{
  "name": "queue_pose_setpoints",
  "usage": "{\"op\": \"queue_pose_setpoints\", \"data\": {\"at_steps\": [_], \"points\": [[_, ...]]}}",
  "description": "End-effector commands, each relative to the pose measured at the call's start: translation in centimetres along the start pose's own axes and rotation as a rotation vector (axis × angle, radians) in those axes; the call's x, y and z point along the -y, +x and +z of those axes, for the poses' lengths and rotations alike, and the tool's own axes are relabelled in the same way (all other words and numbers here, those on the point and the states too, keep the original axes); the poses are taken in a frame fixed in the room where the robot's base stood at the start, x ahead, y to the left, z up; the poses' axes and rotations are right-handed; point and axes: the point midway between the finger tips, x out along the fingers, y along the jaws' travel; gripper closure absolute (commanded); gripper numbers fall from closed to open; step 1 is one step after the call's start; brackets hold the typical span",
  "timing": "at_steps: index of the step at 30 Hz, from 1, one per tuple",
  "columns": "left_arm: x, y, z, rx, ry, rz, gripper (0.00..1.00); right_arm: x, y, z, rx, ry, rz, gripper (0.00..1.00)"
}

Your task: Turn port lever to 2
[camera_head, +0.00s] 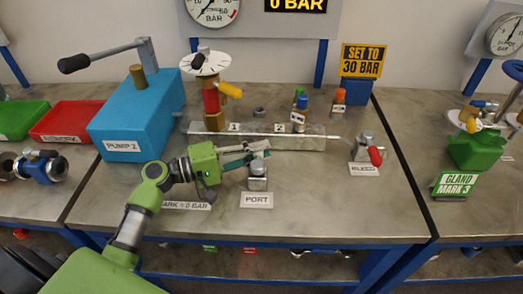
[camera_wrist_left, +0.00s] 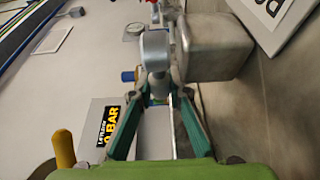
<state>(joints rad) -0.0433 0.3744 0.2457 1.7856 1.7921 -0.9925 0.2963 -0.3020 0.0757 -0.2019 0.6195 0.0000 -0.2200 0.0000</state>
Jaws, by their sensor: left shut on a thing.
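The port valve is a small grey metal block (camera_head: 257,183) standing on the bench behind the PORT label (camera_head: 257,200). Its grey lever (camera_head: 259,147) is on top, partly hidden by my fingers. My left gripper (camera_head: 262,151) reaches in from the left, its green fingers shut on the lever. In the left wrist view the gripper (camera_wrist_left: 160,82) has the lever's round grey end (camera_wrist_left: 155,48) between and beyond its fingertips, with the valve block (camera_wrist_left: 215,48) to the right. Plates marked 1 (camera_head: 234,127) and 2 (camera_head: 283,128) are behind. My right gripper is out of view.
A blue PUMP 2 box (camera_head: 135,118) with a long handle stands left. A metal rail (camera_head: 310,137) with a red post (camera_head: 212,105) runs behind. The BLEED valve (camera_head: 367,147) with a red lever is right. The bench front right of PORT is clear.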

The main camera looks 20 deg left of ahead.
Motion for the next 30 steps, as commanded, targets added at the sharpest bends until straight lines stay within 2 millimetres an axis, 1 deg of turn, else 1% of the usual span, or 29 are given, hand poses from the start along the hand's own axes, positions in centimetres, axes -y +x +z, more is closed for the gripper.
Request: {"op": "queue_pose_setpoints", "data": {"at_steps": [3,10,11,12,20,23,26,29,30], "points": [[0.1,-0.1,0.0,0.0,-0.001,-0.003,1.0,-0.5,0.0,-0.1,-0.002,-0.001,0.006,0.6],[0.1,-0.1,0.0,0.0,0.0,-0.003,1.0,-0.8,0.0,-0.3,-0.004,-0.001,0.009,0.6],[0.1,-0.1,0.0,0.0,0.0,-0.003,0.76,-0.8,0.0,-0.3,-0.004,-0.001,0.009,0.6],[0.1,-0.1,0.0,0.0,0.0,-0.003,0.66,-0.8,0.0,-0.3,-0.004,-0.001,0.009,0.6],[0.1,0.0,0.0,-0.001,0.001,-0.001,0.66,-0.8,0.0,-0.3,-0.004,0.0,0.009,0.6],[0.1,-0.2,0.0,-0.001,0.001,-0.001,0.66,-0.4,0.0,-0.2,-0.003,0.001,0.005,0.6],[0.1,-0.9,0.0,-0.001,0.0,-0.002,0.66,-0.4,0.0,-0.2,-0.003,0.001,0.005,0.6],[0.2,-2.5,0.0,-0.002,0.0,-0.004,0.66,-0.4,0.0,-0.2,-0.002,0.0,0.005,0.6],[0.2,-3.4,0.0,-0.002,-0.001,-0.004,0.66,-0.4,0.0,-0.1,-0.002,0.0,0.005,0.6]]}}
